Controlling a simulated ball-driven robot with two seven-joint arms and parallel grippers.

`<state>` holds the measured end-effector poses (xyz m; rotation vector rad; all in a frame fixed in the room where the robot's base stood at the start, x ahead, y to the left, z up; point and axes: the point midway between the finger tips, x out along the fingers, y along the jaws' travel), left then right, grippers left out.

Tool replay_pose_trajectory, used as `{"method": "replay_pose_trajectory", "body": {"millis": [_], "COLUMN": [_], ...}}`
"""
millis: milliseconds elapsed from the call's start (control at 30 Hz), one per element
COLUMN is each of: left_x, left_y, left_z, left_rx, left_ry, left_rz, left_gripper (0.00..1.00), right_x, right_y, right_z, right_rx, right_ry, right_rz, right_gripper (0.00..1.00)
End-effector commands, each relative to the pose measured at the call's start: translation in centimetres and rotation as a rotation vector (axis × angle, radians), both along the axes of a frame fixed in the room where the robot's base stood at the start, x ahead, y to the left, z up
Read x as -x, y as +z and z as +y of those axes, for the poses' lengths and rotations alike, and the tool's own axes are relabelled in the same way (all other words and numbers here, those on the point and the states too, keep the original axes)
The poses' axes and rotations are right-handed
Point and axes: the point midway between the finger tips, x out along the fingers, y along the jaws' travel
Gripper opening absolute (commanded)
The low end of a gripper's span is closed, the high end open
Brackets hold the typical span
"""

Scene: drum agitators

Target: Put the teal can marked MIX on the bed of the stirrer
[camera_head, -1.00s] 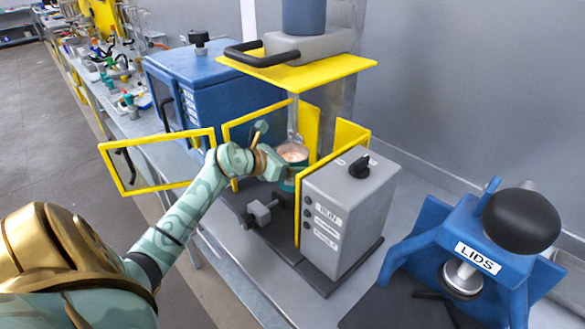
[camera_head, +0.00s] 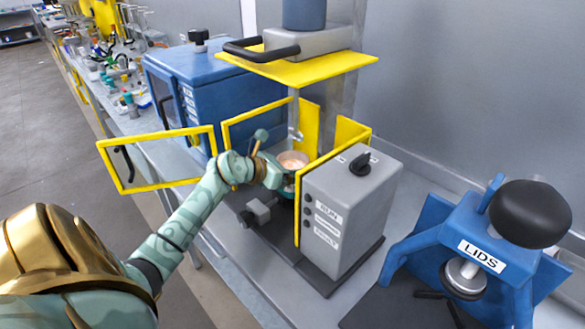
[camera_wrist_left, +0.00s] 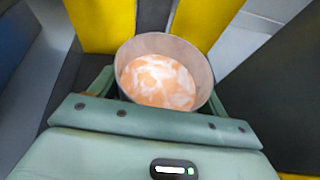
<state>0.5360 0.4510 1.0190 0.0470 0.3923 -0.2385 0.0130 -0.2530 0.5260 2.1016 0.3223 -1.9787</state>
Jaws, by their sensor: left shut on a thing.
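The open-topped can (camera_head: 293,158) holds a peach-and-white swirled content. In the left wrist view the can (camera_wrist_left: 165,42) sits between the fingers, its rim facing the camera; its teal side is mostly hidden and no MIX mark is readable. My left gripper (camera_head: 280,177) is shut on the can, inside the stirrer's yellow-framed enclosure. The stirrer (camera_head: 350,210) has a grey control box, a dark base and a thin vertical shaft (camera_head: 295,118) above the can. Whether the can's bottom touches the bed is hidden. My right gripper is not in view.
The yellow-framed door (camera_head: 155,185) stands open at the left. A yellow upper plate (camera_head: 300,70) overhangs the can, and a yellow panel stands close on its right. A blue LIDS press (camera_head: 478,250) is at the right; a blue cabinet (camera_head: 210,90) is behind.

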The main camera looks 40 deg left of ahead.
Motion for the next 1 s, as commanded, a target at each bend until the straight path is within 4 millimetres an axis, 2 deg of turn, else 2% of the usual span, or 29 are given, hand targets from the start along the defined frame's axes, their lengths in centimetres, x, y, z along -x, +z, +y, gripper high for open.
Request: {"method": "replay_pose_trajectory", "body": {"millis": [67,100,167,433,567,1000], "left_x": [0.0,0.0,0.0,0.0,0.0,8.8], "left_y": [0.1,0.0,0.0,0.1,1.5,5.0], "left_z": [0.0,0.0,0.0,0.0,0.0,2.1], "left_rx": [-0.001,0.000,0.000,0.000,0.001,-0.003], "left_ry": [0.001,0.000,0.000,0.000,0.001,-0.001], "left_rz": [-0.003,0.000,0.000,-0.001,-0.004,0.002], "left_gripper": [0.39,0.84,0.97,0.97,0.97,0.97], "right_x": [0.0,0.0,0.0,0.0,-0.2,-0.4], "right_y": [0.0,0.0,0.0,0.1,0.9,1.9], "right_z": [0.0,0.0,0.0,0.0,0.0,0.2], "right_rx": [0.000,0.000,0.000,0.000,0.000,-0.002], "right_ry": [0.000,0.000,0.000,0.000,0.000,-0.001], "right_rz": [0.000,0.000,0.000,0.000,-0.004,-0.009], "right_gripper": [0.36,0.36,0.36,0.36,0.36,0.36]}}
